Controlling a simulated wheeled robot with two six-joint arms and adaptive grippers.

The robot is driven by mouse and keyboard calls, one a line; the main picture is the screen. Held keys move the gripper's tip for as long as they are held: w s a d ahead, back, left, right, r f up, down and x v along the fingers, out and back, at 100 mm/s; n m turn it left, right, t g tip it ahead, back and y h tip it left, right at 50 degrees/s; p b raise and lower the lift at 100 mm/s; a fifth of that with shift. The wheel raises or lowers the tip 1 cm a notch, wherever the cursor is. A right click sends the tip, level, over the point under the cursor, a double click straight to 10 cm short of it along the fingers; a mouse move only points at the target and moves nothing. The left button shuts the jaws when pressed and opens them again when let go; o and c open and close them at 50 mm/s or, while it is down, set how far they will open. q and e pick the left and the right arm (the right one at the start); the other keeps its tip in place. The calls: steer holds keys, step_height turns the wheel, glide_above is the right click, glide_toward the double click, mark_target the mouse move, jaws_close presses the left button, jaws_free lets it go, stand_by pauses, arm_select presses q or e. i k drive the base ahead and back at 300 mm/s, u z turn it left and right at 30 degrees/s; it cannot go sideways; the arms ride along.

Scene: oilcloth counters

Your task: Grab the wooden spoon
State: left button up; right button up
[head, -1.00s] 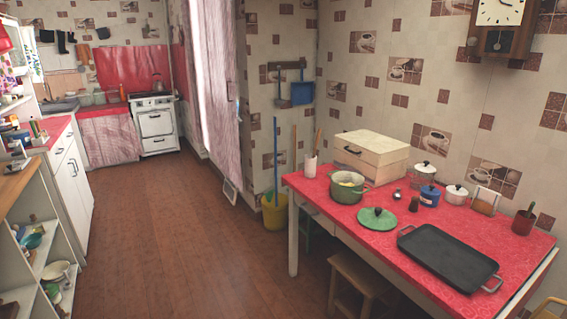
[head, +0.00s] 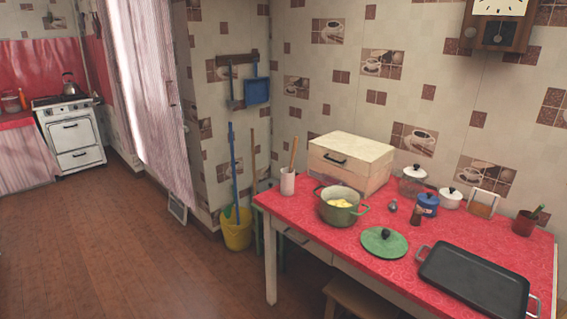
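A wooden handle (head: 293,153), which looks like the wooden spoon, stands upright in a white cup (head: 287,182). The cup stands at the left back corner of the red-covered table (head: 330,238). The lower end of the spoon is hidden inside the cup. Neither of my grippers is in the head view.
Near the cup are a wooden box (head: 350,163) and a green pot (head: 338,213) with yellow contents. A green lid (head: 384,243) and a black tray (head: 478,278) lie nearer. A stool (head: 352,297) is partly under the table. The floor (head: 130,250) on the left is open.

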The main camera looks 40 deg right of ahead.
mark_target(296, 138)
steer(key=z, duration=0.3)
steer(key=i, duration=1.1)
steer(key=z, duration=1.6)
steer(key=i, duration=0.95)
steer(key=z, duration=1)
